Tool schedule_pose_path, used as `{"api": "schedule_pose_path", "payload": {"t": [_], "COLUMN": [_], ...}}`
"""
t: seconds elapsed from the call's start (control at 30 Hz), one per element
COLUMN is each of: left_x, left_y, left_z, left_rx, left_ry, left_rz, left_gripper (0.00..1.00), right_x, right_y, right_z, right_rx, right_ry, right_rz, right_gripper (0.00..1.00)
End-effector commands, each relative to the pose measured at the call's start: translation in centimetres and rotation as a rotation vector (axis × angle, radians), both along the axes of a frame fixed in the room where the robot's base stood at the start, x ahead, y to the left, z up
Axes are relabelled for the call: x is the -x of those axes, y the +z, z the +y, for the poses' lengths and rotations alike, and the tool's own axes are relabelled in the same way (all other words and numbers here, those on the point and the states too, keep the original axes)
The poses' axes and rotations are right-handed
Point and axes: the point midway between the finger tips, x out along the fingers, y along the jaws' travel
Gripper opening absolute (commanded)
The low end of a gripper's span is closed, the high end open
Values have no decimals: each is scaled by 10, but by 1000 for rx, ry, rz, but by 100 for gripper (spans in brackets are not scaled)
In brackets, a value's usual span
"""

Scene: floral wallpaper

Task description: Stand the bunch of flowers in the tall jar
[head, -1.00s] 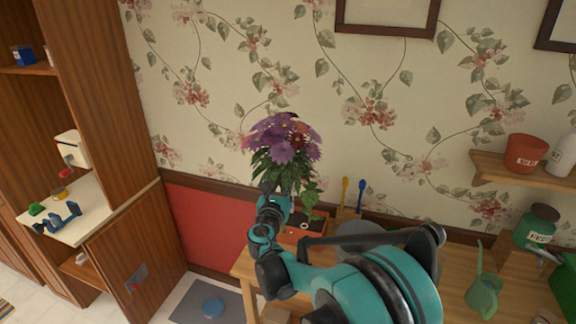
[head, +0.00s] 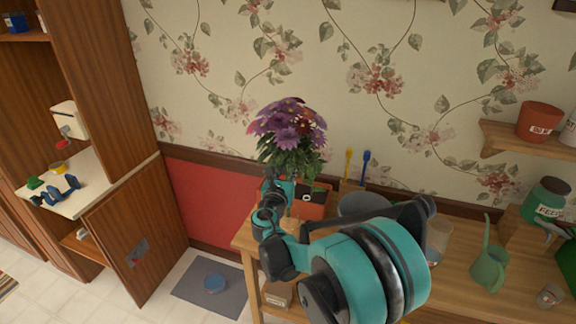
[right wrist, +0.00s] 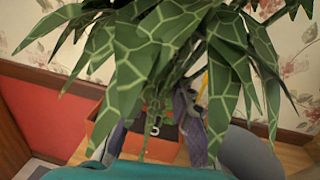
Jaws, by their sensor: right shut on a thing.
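The bunch of purple and pink flowers (head: 287,132) is upright, blooms on top, above the left end of the wooden table. My right gripper (head: 281,187) is shut on its stems below the leaves. In the right wrist view the green patterned leaves (right wrist: 150,55) fill the upper part and hide much of the gripper. A clear glass vessel (head: 439,241), perhaps the tall jar, stands on the table right of my right arm, which partly hides it. The bunch is apart from it, to its left. My left gripper is not in view.
An orange planter (head: 313,206) with a seedling stands behind my right gripper, near a grey round container (head: 364,206). A green watering can (head: 489,268) and a green jar (head: 546,200) are at the right. A wall shelf (head: 505,142) juts out above the table.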

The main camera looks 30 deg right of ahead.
Motion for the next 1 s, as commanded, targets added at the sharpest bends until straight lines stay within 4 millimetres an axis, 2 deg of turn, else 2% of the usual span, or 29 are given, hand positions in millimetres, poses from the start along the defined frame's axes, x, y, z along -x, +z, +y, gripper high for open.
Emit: {"api": "schedule_pose_path", "payload": {"t": [0.03,1.0], "left_x": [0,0], "left_y": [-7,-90], "left_z": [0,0], "left_rx": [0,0], "left_ry": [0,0], "left_rz": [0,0], "left_gripper": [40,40], "right_x": [0,0], "right_y": [-9,-110], "right_z": [0,0], "right_rx": [0,0], "right_ry": [0,0], "right_rz": [0,0], "right_gripper": [0,0]}}
